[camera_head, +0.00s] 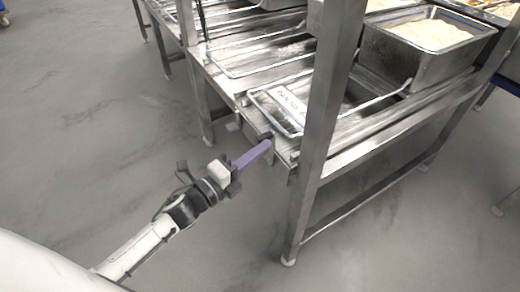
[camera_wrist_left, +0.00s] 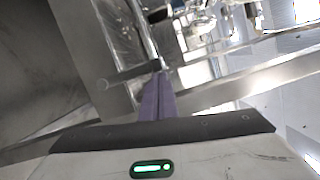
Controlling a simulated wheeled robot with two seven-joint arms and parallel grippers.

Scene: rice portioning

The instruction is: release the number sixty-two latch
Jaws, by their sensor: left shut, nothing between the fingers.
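My left gripper (camera_head: 266,145) has long purple fingers, shut with nothing between them. Its tips are at the front edge of the metal rack, by a small dark part (camera_head: 264,135) that may be the latch. In the left wrist view the purple fingers (camera_wrist_left: 160,78) end at a dark grey bar (camera_wrist_left: 130,74) with a round end, which may be the latch lever. The tips look close to or touching its right end; I cannot tell which. No number sixty-two is legible. My right gripper is not in view.
A rack post (camera_head: 323,125) stands just right of the gripper. A wire-framed tray with a white label (camera_head: 290,104) lies on the rack behind it. A deep metal pan (camera_head: 433,74) of rice stands at upper right. The floor (camera_head: 90,130) at left is clear.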

